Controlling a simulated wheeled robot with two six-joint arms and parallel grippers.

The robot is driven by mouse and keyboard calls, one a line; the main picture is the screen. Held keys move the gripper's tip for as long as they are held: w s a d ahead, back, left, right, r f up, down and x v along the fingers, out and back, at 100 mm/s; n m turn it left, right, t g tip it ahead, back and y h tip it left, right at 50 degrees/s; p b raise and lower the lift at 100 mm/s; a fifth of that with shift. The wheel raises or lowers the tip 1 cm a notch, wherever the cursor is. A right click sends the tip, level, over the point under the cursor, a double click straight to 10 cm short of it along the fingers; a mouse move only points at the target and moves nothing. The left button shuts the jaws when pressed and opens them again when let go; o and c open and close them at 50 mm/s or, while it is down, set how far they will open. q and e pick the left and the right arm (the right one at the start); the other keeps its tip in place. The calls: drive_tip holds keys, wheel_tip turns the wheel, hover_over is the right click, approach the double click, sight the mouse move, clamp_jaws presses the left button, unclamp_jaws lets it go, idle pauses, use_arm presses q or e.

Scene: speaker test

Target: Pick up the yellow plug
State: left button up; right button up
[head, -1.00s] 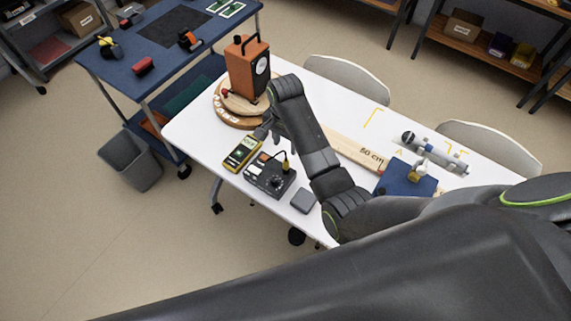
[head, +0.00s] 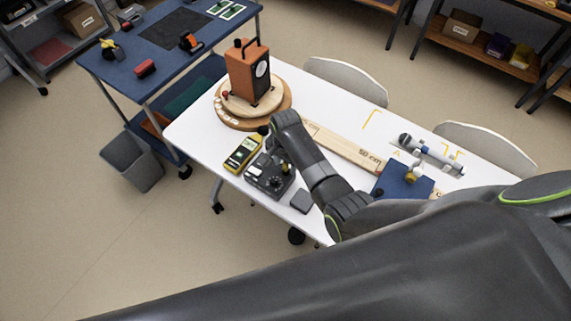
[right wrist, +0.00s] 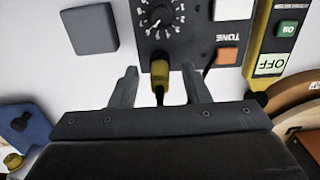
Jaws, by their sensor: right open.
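The yellow plug (right wrist: 160,74) shows in the right wrist view at the edge of a dark tone box (right wrist: 190,30), with a dark cable running from it. It appears seated in the box, beside the dial. My right gripper (right wrist: 160,71) is open, with one finger on each side of the plug and a gap to both. In the head view my right gripper (head: 275,148) is over the tone box (head: 268,180), and the arm hides the plug. My left gripper is not in view.
A yellow meter (head: 243,153) stands left of the box, and a small grey block (head: 302,201) lies right of it. Behind are an orange speaker on a round wooden base (head: 285,110) and a long wooden ruler (head: 335,142).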

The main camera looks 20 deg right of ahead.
clamp_jaws()
drive_tip(key=shift+r, duration=0.15)
